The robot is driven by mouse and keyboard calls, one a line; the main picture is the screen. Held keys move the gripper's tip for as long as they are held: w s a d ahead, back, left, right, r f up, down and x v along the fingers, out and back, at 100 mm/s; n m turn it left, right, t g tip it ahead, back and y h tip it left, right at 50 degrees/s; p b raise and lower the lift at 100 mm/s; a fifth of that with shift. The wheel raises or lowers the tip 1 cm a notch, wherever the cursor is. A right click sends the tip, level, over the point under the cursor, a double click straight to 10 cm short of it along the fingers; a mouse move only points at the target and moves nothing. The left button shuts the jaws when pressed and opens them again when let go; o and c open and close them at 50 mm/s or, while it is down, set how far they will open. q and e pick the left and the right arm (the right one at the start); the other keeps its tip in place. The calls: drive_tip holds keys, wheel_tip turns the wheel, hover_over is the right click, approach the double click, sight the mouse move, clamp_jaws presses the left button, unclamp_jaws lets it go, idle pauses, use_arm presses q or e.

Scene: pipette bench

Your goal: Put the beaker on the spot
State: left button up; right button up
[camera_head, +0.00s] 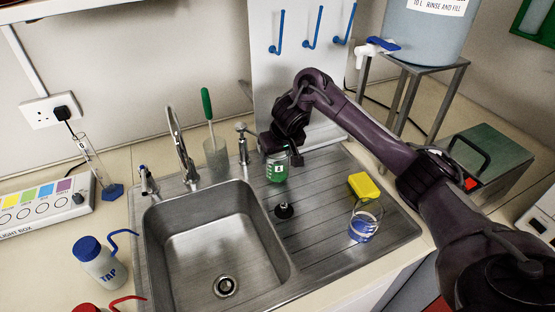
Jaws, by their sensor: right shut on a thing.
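My right gripper (279,148) is shut on a small clear beaker (277,169) with green contents and a pale mark on its side. It holds the beaker upright over the back left part of the ribbed steel drainboard; I cannot tell whether its base touches the steel. A second clear glass beaker (364,222) with blue contents or markings stands at the right of the drainboard. No plainly marked spot can be made out. My left gripper is not in view.
A small black plug-like object (284,210) is on the drainboard just in front of the held beaker. A yellow sponge (363,186) lies to the right. The sink basin (215,240) opens on the left. A tap (183,150) and a cup with a green-handled brush (215,155) stand behind it.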

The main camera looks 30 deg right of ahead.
drive_tip(key=shift+f, duration=0.6)
drive_tip(key=shift+s, duration=0.1)
drive_tip(key=o, duration=1)
drive_tip(key=shift+f, duration=0.15)
